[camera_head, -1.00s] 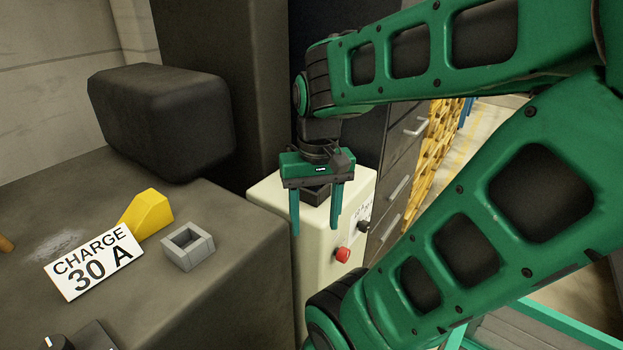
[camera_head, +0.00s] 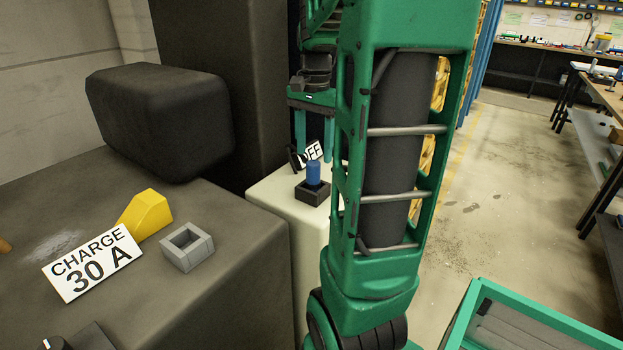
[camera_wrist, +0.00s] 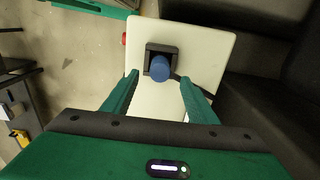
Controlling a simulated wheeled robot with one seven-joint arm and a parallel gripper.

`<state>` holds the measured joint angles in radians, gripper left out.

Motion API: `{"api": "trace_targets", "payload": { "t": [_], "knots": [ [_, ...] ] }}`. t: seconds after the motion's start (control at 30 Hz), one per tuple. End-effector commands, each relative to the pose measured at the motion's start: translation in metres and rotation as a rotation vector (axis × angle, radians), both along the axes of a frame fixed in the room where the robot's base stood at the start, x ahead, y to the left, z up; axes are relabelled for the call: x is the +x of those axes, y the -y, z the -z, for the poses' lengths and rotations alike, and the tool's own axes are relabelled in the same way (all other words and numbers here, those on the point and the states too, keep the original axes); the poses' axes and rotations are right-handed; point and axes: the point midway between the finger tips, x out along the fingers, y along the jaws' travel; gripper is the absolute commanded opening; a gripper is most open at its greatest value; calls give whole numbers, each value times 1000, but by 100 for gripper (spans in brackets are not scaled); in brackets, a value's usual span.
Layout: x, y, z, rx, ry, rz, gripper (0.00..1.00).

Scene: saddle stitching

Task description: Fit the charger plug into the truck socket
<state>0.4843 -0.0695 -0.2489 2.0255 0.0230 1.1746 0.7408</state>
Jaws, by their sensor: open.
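The charger plug appears to be the blue cylinder (camera_head: 313,174) standing upright in a black square holder (camera_head: 312,195) on top of a cream cabinet. In the wrist view the blue plug (camera_wrist: 160,69) lies just ahead of the fingertips, roughly between them. My gripper (camera_head: 313,145) is open and empty, fingers pointing down, above or behind the plug; the exact gap is unclear. My arm partly covers the gripper's right side. The truck socket appears to be the grey square-holed block (camera_head: 187,247) on the dark truck body at left; its hole is empty.
A yellow wedge (camera_head: 146,213) and a "CHARGE 30 A" sign (camera_head: 92,263) sit beside the socket. A dark padded block (camera_head: 160,120) rises at the back left. Open floor lies to the right.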

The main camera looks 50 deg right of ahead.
Motion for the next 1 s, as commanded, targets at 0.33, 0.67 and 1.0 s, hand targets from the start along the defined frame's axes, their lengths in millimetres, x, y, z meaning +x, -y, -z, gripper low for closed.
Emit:
{"api": "trace_targets", "payload": {
  "t": [0.33,0.67,1.0],
  "knots": [
    [1,-4,32,2,-2,-2,53],
    [1,-4,59,0,1,-2,53],
    [1,-4,59,0,1,-3,12]
  ]
}}
